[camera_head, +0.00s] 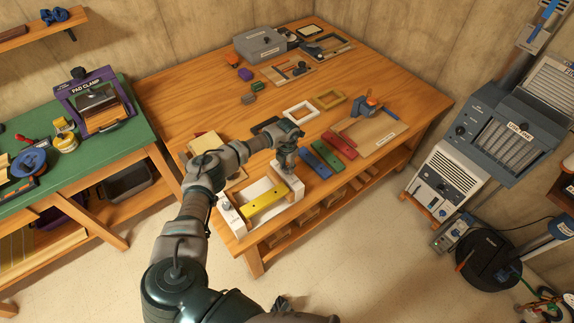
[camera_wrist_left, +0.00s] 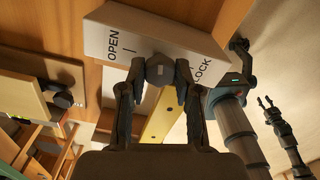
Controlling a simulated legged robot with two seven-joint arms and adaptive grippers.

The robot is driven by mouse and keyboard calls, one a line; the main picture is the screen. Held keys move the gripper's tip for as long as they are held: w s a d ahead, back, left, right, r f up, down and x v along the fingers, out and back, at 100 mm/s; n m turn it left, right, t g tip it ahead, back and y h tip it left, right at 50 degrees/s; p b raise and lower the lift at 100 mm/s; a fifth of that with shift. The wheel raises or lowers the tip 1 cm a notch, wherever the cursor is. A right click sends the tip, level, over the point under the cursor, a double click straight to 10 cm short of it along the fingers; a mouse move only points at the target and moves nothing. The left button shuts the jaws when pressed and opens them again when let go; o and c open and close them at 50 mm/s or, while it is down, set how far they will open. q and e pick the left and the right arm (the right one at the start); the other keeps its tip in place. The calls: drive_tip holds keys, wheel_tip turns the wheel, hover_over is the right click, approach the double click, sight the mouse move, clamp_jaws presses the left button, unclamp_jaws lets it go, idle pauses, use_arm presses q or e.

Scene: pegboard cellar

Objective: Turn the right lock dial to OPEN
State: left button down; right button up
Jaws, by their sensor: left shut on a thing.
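My left gripper (camera_head: 285,165) is shut on the right lock dial (camera_wrist_left: 159,70), a dark knob on the white right-hand block (camera_head: 289,182) of a fixture on the wooden table. In the left wrist view, both fingers press the knob's sides. The block (camera_wrist_left: 180,33) carries the printed words OPEN, with a short line beside it, and LOCK. The dial's exact pointing is unclear. A yellow bar (camera_head: 264,201) lies between this block and the left block (camera_head: 231,214), which has its own knob. My right gripper (camera_wrist_left: 266,104) appears small with its fingers apart, away from the fixture.
Red (camera_head: 339,145), blue (camera_head: 316,165) and green (camera_head: 328,154) bars lie just right of the fixture. A wooden board with an orange-and-blue tool (camera_head: 371,104) is farther right.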

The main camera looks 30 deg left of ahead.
use_arm(q)
drive_tip(key=n+p, duration=0.1)
drive_tip(key=n, duration=0.2)
drive_tip(key=shift+r+n+p, duration=0.1)
drive_tip(key=shift+n+p, duration=0.3)
drive_tip(key=n+p, duration=0.1)
drive_tip(key=n, duration=0.2)
drive_tip(key=shift+n+p, duration=0.3)
drive_tip(key=shift+p, duration=0.1)
drive_tip(key=n+p, duration=0.2)
drive_tip(key=n, duration=0.2)
drive_tip(key=shift+n+p, duration=1)
drive_tip(key=shift+n, duration=0.7)
drive_tip(key=shift+f, duration=0.2)
drive_tip(key=c, duration=0.9)
unclamp_jaws()
drive_tip(key=shift+o, duration=0.4)
